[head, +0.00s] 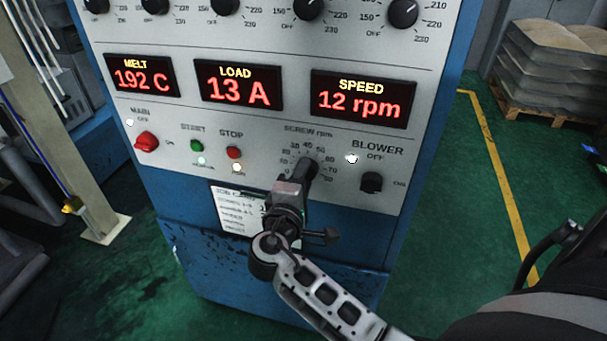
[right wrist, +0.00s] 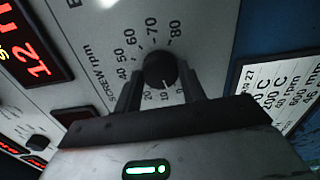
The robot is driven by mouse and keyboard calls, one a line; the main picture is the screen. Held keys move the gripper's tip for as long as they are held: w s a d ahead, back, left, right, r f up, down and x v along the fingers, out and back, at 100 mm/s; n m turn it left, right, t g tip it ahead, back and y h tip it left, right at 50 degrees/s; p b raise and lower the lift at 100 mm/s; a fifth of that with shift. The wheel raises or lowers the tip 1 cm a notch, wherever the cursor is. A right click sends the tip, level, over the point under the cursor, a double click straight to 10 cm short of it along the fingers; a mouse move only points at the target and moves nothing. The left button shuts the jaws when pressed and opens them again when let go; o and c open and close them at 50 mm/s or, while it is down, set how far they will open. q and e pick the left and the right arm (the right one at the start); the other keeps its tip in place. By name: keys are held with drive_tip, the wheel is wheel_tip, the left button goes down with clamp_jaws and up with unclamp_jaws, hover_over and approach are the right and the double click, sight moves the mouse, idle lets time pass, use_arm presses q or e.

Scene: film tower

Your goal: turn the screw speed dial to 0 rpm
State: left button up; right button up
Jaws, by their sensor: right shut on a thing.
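The screw speed dial (right wrist: 160,69) is a round black knob with numbers around it, seen in the right wrist view. Its white mark points to the low end, near 10. My right gripper (right wrist: 161,88) has one finger on each side of the dial and is shut on it. In the head view the right gripper (head: 299,178) reaches up to the panel and mostly hides the dial. The speed display (head: 362,99) reads 12 rpm in red. My left gripper is not in view.
The blower switch (head: 371,182) sits right of the dial. Start (head: 197,145) and stop (head: 234,152) buttons and the red main switch (head: 146,142) are to the left. A job card (head: 236,211) hangs below, partly hidden by my arm. Stacked sacks (head: 553,60) stand far right.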

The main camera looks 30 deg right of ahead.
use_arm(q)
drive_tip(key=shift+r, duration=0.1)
use_arm(e)
drive_tip(key=shift+n, duration=1.3)
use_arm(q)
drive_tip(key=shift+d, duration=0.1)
use_arm(e)
drive_tip(key=o, duration=1)
drive_tip(key=shift+a, duration=0.1)
drive_tip(key=shift+c, duration=0.2)
